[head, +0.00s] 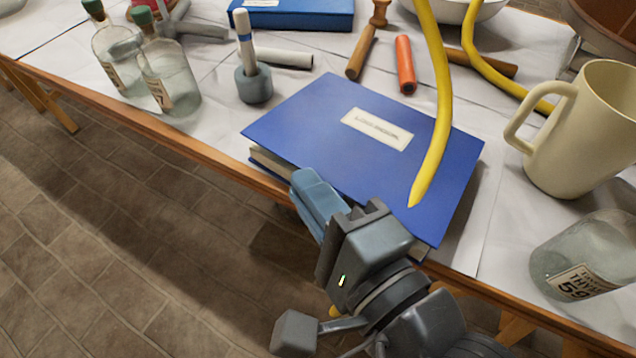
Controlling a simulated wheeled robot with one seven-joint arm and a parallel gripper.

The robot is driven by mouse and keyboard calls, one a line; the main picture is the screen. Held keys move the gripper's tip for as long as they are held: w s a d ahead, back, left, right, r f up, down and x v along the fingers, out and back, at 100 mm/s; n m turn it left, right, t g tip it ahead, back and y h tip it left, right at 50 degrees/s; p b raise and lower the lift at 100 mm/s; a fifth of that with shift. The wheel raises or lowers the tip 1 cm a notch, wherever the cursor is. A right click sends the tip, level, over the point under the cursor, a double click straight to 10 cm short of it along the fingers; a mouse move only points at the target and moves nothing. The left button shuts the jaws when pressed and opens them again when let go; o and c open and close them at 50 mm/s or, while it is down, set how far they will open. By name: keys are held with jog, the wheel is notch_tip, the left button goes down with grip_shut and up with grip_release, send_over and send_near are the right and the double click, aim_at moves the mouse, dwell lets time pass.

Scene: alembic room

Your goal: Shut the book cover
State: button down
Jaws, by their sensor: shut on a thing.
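A blue book (300,118) with a cream label lies on the paper-covered table near its front edge. Its blue cover lies over the pages, whose cream edges show at the left front corner. I cannot tell whether the cover rests flat on them. My gripper (306,186) is at the book's near edge, its blue-grey fingers shut on the cover there. The fingers and wrist hide the contact and part of the front edge.
A yellow tube (440,100) passes over the book's right part in the picture. A cream mug (580,130) and a glass jar (588,255) stand right. Glass bottles (168,80) and a small grey holder (254,84) stand left. An orange-red rod (404,65) lies behind.

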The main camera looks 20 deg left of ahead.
jog(key=shift+f+n+t+b, duration=0.3)
jog(key=shift+f+n+b, duration=0.4)
jog(key=shift+f+b, duration=0.8)
jog(key=shift+f, duration=0.25)
jog(key=c, duration=1.4)
grip_release()
jog(key=shift+o, duration=0.3)
jog(key=shift+r, duration=0.1)
jog(key=shift+s+d, duration=0.1)
jog(key=v, duration=0.7)
jog(key=shift+s+d, duration=0.15)
jog(key=shift+d, duration=0.1)
jog(key=shift+a, duration=0.1)
